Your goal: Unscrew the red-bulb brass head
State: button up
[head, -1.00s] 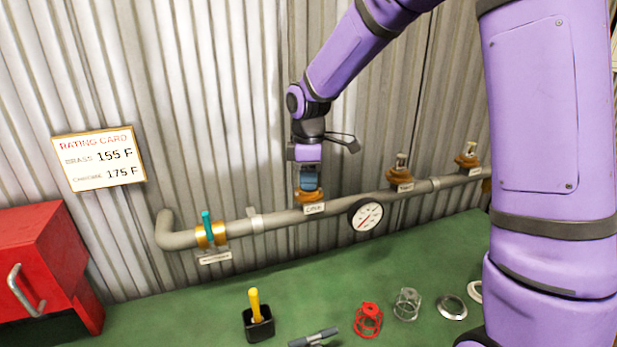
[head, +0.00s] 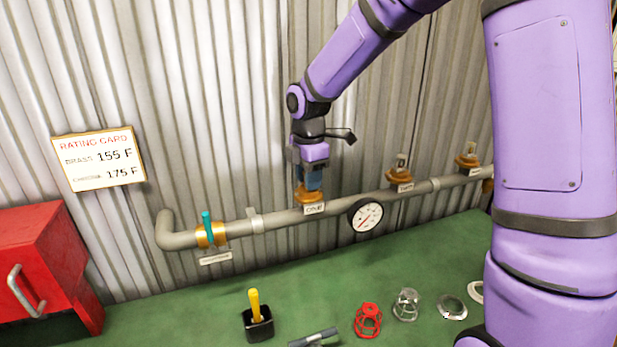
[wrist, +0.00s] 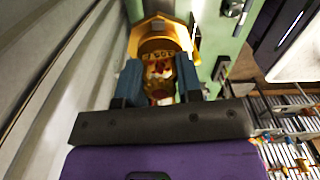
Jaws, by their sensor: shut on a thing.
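My gripper (head: 308,182) points down over the leftmost brass fitting (head: 308,197) on the grey pipe. In the wrist view my gripper (wrist: 160,85) has its two blue fingers shut on a brass head (wrist: 159,70), with a reddish part showing between them. The head sits in or just above the brass fitting's round mouth (wrist: 150,46); I cannot tell whether its thread is still engaged. Two more heads stand upright in brass fittings along the pipe: a middle one (head: 401,163) and a right one (head: 470,150).
The pipe (head: 280,220) carries a teal-handled valve (head: 207,228) and a dial gauge (head: 366,215). On the green bench (head: 170,310) are a black cup (head: 258,325) with a yellow handle, a red cage (head: 368,320), a clear cage (head: 406,304) and a ring (head: 452,307). A red cabinet (head: 40,255) stands left.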

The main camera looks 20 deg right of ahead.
jog(key=n, duration=0.5)
jog(key=shift+n, duration=0.3)
jog(key=o, duration=1)
